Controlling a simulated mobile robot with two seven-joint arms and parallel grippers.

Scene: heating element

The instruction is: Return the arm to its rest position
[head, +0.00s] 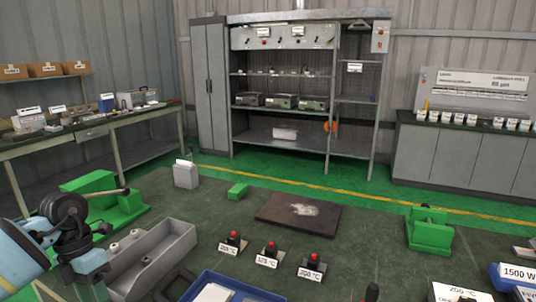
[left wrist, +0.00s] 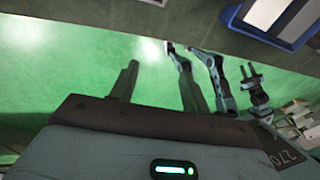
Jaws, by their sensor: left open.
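My left arm comes in at the lower left edge of the head view, pale blue with a dark wrist joint. It is beside the grey tray (head: 180,236) at the table's left end. In the left wrist view my left gripper (left wrist: 156,66) is open, with no object visible between its fingers, over green floor. Its fingertips cannot be made out clearly in the head view. I cannot identify my right gripper in either view.
The dark green table (head: 360,235) holds a dark plate (head: 298,214), several red-button units (head: 270,250), a blue tray (head: 205,290) and green fixtures (head: 430,232). A green fixture with a lever (head: 105,200) stands near my left arm. Shelving (head: 300,100) stands behind.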

